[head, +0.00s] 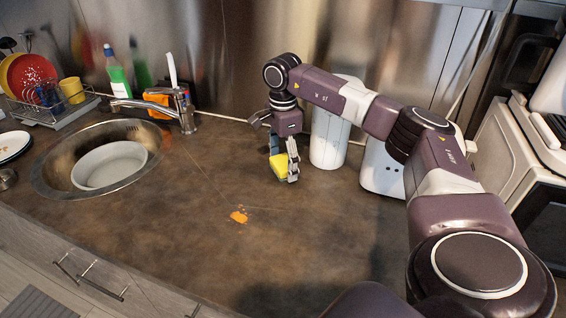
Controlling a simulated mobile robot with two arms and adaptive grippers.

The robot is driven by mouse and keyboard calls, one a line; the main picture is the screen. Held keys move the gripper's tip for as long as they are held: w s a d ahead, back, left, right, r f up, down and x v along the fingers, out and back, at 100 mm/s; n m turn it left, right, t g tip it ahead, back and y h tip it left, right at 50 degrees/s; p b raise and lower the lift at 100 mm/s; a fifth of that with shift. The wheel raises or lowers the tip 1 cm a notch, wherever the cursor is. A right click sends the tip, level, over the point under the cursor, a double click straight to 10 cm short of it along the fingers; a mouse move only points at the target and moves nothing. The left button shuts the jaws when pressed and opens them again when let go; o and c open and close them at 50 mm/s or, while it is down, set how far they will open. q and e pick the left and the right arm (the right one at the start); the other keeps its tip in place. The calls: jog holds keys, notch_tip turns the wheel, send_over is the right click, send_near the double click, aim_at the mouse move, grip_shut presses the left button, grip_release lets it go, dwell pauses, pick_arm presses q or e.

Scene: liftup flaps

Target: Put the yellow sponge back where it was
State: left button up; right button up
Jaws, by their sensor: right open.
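The yellow sponge (281,167) is on or just above the brown countertop, right of the sink, near a white cylinder. My right gripper (284,170) reaches down over it with its fingers open on either side of the sponge. Part of the sponge is hidden by the fingers, and I cannot tell whether they touch it. My left gripper is not in view.
An orange spill (239,216) lies on the countertop (190,240) in front. The white cylinder (327,140) stands close right of the gripper. A sink (54,182) with a white bowl (109,165), a faucet (184,110) and a dish rack (48,117) are at left.

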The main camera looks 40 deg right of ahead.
aim_at(283, 162)
notch_tip(283, 162, up, 12)
jog(key=shift+b, duration=0.3)
dwell(0.5)
